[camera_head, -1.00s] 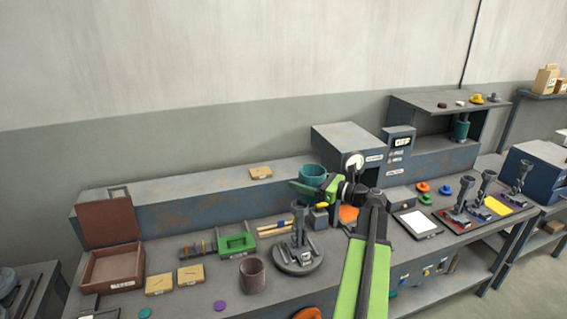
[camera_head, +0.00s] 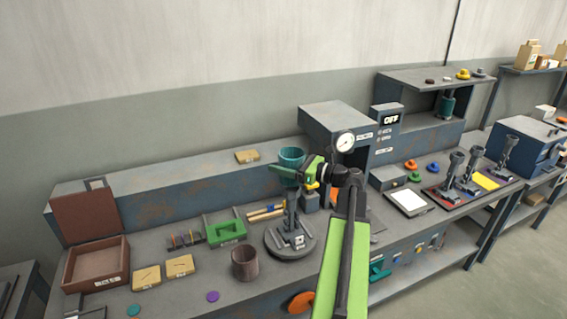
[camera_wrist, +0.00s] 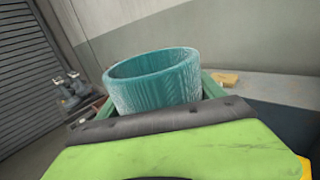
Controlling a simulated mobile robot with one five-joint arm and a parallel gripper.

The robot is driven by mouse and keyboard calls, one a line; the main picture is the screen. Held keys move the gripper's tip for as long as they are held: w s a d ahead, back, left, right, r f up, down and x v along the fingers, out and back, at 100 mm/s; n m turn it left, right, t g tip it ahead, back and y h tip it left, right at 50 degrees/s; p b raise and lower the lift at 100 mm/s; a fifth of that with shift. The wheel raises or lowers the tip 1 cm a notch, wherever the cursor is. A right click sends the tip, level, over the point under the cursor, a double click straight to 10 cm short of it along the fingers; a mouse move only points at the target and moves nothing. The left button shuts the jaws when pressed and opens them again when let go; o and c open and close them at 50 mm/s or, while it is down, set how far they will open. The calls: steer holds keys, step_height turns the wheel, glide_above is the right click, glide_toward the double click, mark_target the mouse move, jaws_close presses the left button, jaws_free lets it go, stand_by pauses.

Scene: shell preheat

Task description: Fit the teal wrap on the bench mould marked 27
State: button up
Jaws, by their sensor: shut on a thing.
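The teal wrap (camera_head: 291,157) is an open ring held in my gripper (camera_head: 291,171); it fills the middle of the wrist view (camera_wrist: 155,85), with a jaw at each side. In the head view it appears directly above the bench mould (camera_head: 291,225), a dark upright post on a round base with a small white label. I cannot read the label's number. Whether the wrap's lower edge touches the post's top is hidden by my gripper.
A brown cup (camera_head: 245,263) and a green tray (camera_head: 225,230) stand left of the mould. The press with a gauge (camera_head: 345,142) stands behind my arm at right. More dark moulds (camera_head: 452,170) stand further right. An open brown box (camera_head: 97,266) is at far left.

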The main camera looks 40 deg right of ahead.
mark_target(284, 215)
steer(key=shift+f+b, duration=11.6)
steer(key=shift+f, duration=0.35)
steer(key=shift+s, duration=0.1)
steer(key=o, duration=1.4)
steer(key=v, duration=1.7)
steer(key=shift+s+d+r, duration=0.1)
steer(key=shift+s, duration=0.05)
